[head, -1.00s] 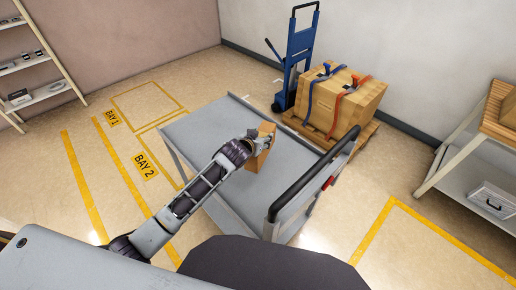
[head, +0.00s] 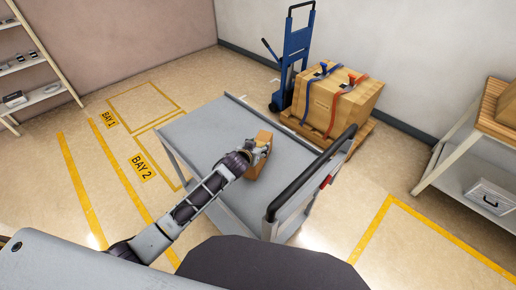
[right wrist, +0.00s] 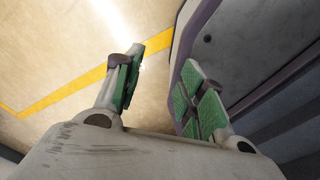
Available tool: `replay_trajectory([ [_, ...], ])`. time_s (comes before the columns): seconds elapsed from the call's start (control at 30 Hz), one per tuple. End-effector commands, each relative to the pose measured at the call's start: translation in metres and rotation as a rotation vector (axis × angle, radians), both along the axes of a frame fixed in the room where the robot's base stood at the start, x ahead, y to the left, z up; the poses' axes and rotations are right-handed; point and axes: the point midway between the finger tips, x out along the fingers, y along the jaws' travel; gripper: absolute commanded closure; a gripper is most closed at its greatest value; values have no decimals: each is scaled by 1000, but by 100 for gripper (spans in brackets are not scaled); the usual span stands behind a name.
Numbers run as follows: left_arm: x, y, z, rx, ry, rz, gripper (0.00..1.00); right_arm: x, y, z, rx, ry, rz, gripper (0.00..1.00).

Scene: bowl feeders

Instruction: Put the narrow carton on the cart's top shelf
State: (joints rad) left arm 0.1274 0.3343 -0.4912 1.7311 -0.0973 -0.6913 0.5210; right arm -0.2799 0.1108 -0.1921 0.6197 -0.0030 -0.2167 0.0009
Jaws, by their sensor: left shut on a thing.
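The narrow carton (head: 254,170) is a small brown upright box over the top shelf (head: 207,130) of the grey cart, near its handle end in the head view. My left gripper (head: 259,149) is shut on the carton's upper part, and the fingers partly hide it. I cannot tell whether the carton's base touches the shelf. My right gripper (right wrist: 162,60) shows in the right wrist view with its green-padded fingers apart and nothing between them. It is not visible in the head view.
The cart's black handle (head: 305,178) rises right of the carton. A bench (head: 462,150) is at the right. The rest of the cart's top shelf is bare.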

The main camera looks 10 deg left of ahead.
Motion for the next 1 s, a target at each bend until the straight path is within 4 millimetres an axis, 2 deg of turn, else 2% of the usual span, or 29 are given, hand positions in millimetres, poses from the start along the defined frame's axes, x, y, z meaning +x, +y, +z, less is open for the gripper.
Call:
replay_trajectory([
  [0.27, 1, -1, -4, -2, -5, -2, 100, -3, -1, 0, -1, 3, 0, 60],
  [0.5, 1, 0, -6, -1, -5, -1, 100, -15, -2, -2, -1, 15, 0, 60],
  [0.53, 0, 0, -8, -1, -1, -1, 41, -16, -2, -1, -2, 16, 0, 60],
  [0.67, 0, 0, -8, -1, -1, -1, 24, -18, -2, -1, -2, 19, 0, 60],
  [1.0, 0, 0, -7, 0, -1, 0, 23, -7, -2, -1, -3, 8, 0, 60],
])
